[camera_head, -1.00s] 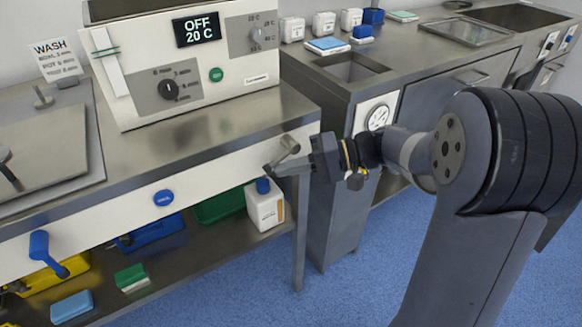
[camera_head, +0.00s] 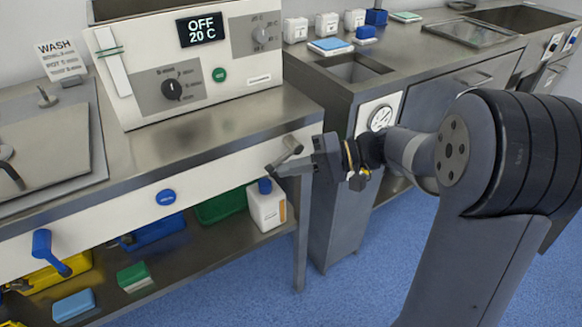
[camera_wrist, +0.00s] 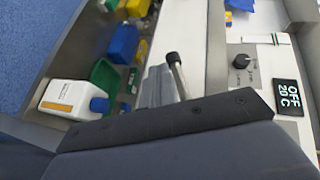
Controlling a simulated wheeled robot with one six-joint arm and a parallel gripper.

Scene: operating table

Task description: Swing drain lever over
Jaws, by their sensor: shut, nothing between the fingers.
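In the wrist view the lever (camera_wrist: 178,72) shows a dark tip and a pale shaft just beyond my fingers. A blue lever (camera_head: 46,252) hangs at the panel's left end. No label shows which one is the drain lever. My gripper (camera_head: 277,170) is shut and empty, just below the grey lever; I cannot tell whether they touch. Its grey fingers (camera_wrist: 155,90) are beside the lever in the wrist view, partly hidden by my dark wrist part.
A control box (camera_head: 185,62) reading OFF 20 C stands on the steel counter (camera_head: 220,125). A white bottle (camera_head: 267,207) with a blue cap and several coloured containers sit on the shelf below. A steel cabinet (camera_head: 330,215) with a gauge (camera_head: 380,118) stands close behind my gripper.

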